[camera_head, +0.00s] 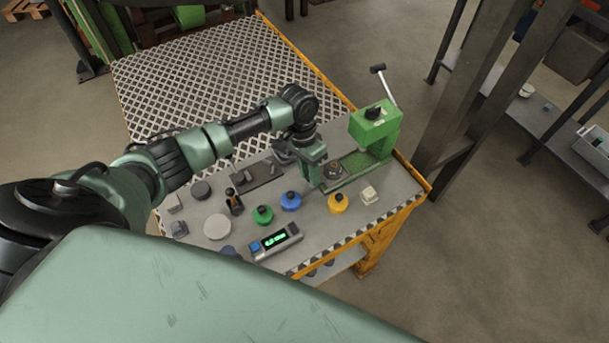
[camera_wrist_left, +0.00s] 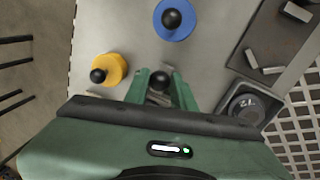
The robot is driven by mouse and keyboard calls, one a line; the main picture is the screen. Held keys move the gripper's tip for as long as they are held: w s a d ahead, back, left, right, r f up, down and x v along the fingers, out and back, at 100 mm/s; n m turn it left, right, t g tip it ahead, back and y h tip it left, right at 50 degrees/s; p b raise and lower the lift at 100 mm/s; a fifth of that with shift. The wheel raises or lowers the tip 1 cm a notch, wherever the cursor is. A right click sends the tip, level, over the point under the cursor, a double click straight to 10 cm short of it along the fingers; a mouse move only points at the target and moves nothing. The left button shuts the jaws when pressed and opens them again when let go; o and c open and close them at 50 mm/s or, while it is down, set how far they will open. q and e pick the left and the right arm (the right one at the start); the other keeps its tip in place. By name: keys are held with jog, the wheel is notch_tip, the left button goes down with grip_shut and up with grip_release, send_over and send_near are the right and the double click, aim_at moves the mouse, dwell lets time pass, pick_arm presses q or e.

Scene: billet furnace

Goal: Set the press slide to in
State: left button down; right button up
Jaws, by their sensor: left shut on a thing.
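The green press (camera_head: 376,130) stands at the right end of the table, with a dark lever raised above it. Its slide (camera_head: 335,171) lies low at the press's base, on the side facing my left gripper, and carries a round dark piece. My left gripper (camera_head: 315,183) points down at the slide's outer end and is shut on it. In the left wrist view a small dark knob shows between the fingertips (camera_wrist_left: 158,84); the gripper body hides the rest of the slide. My right gripper is in neither view.
Blue (camera_head: 291,201), green (camera_head: 262,215) and yellow (camera_head: 339,203) knobbed discs stand near the table's front. A green-lit display box (camera_head: 275,242) is in front of them. A dark plate (camera_head: 258,173) lies left of my gripper. A perforated mesh surface (camera_head: 215,80) stretches behind.

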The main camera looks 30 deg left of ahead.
aim_at(329, 168)
pick_arm(q)
jog(key=w+d, duration=0.1)
jog(key=w, duration=0.1)
jog(key=w+d+b, duration=0.1)
jog(key=w+d, duration=0.1)
jog(key=w, duration=0.1)
jog(key=shift+w+d, duration=0.1)
jog(key=shift+w, duration=0.2)
jog(key=shift+s, duration=0.1)
jog(key=c, duration=1.3)
grip_release()
jog(key=shift+c, duration=0.2)
jog(key=shift+o, duration=0.8)
notch_tip(329, 168, up, 8)
jog(key=a+b, duration=0.1)
jog(key=shift+w+a+f, duration=0.15)
jog(key=shift+w+a, duration=0.1)
jog(key=shift+a, duration=0.1)
